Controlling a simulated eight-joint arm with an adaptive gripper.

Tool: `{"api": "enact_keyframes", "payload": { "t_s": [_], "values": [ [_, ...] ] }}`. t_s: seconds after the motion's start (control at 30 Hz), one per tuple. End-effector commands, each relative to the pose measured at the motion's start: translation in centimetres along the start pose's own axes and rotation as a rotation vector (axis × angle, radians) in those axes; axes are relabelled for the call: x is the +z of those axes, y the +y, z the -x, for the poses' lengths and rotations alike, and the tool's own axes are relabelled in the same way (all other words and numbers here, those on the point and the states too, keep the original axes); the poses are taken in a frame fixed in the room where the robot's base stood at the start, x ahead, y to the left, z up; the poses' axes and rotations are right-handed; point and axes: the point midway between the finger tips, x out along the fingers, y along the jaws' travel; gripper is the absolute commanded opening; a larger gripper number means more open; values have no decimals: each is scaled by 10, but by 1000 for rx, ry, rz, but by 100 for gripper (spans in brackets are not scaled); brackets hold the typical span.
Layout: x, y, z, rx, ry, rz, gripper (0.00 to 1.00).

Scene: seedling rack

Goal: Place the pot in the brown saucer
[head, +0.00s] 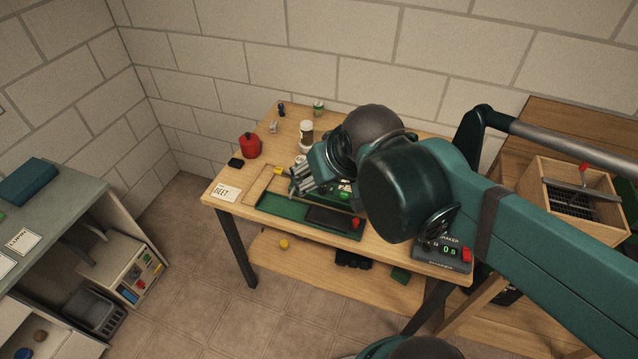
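My gripper (304,178) is over the wooden table (232,197), close to the green tray (283,220) along its front edge. My arm comes in from the right and covers the right half of the table. The fingertips are small and dark, and I cannot tell whether they are open or hold anything. I cannot make out the pot or the brown saucer for certain; either may be behind my gripper and arm.
A red canister (250,147), a card marked BEET (225,193) and a jar (306,134) stand or lie on the table. A wooden crate (550,190) stands further right.

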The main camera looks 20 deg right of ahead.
Motion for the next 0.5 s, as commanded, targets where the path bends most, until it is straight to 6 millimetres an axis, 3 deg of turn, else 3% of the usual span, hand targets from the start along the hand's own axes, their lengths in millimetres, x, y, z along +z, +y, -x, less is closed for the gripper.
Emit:
{"api": "enact_keyframes", "payload": {
  "t_s": [0.2, 0.5],
  "values": [
    [18, -11, 11, -16, 16, 24, 56],
    [24, -14, 14, -21, 21, 31, 56]
  ]
}}
